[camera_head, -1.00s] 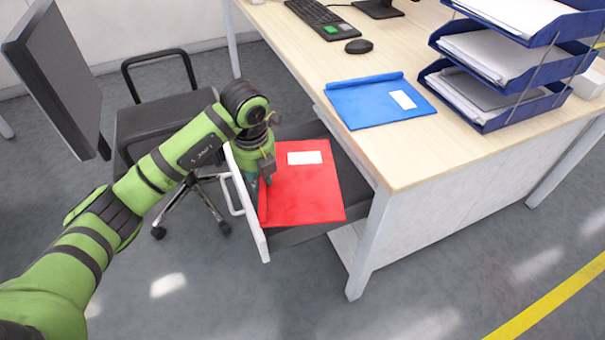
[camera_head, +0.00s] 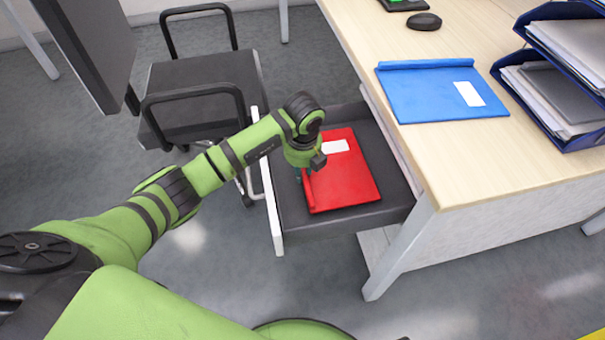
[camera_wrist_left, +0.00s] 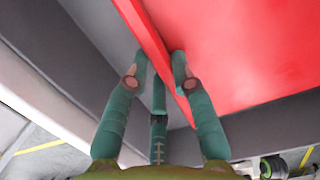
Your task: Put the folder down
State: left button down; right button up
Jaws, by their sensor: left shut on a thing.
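The red folder (camera_head: 350,178) with a white label is inside the open desk drawer (camera_head: 345,222), lying roughly flat. My left gripper (camera_head: 303,182) comes down over the drawer's front side and is shut on the folder's raised left edge. In the left wrist view, the green fingers (camera_wrist_left: 160,78) stand on both sides of the red folder's edge (camera_wrist_left: 150,40), with the grey drawer floor below. I cannot tell whether the folder's whole underside rests on the drawer floor. My right gripper is not in view.
A blue folder (camera_head: 430,92) lies on the wooden desk (camera_head: 470,150) above the drawer. Blue letter trays (camera_head: 560,125) with papers stand at the right. A black chair (camera_head: 200,85) is close beyond the drawer front. A black mouse (camera_head: 424,21) lies on the desk.

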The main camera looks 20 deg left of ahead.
pick_arm(q)
notch_tip(320, 180, down, 2)
jog(key=shift+f, duration=0.15)
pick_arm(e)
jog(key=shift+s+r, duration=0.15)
pick_arm(q)
jog(key=c, duration=1.1)
grip_release()
jog(key=shift+o, duration=0.2)
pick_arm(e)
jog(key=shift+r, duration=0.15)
